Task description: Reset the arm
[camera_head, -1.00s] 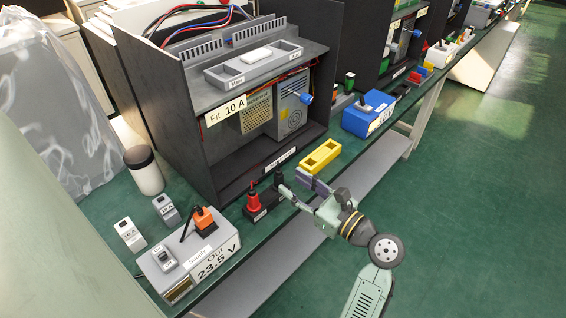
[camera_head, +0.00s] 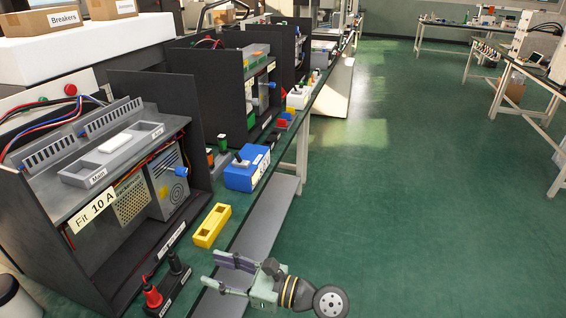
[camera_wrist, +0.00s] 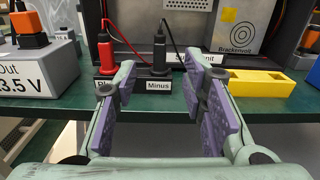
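My gripper (camera_head: 232,273) is in front of the bench edge, low at the bottom of the head view. In the wrist view my gripper (camera_wrist: 158,115) has its purple-padded fingers spread apart with nothing between them. Beyond the fingers stand a red plug (camera_wrist: 105,52) and a black plug (camera_wrist: 160,52) in the socket block marked Minus (camera_wrist: 160,85). Both plugs also show in the head view, the red (camera_head: 152,294) and the black (camera_head: 176,263). The fingers look apart from the plugs.
A yellow two-slot block (camera_head: 212,226) and a blue box (camera_head: 247,168) stand along the bench edge. The dark cabinet marked Fit 10 A (camera_head: 93,207) stands behind the plugs. A grey power supply (camera_wrist: 35,75) is at the left. The green floor (camera_head: 400,170) at right is clear.

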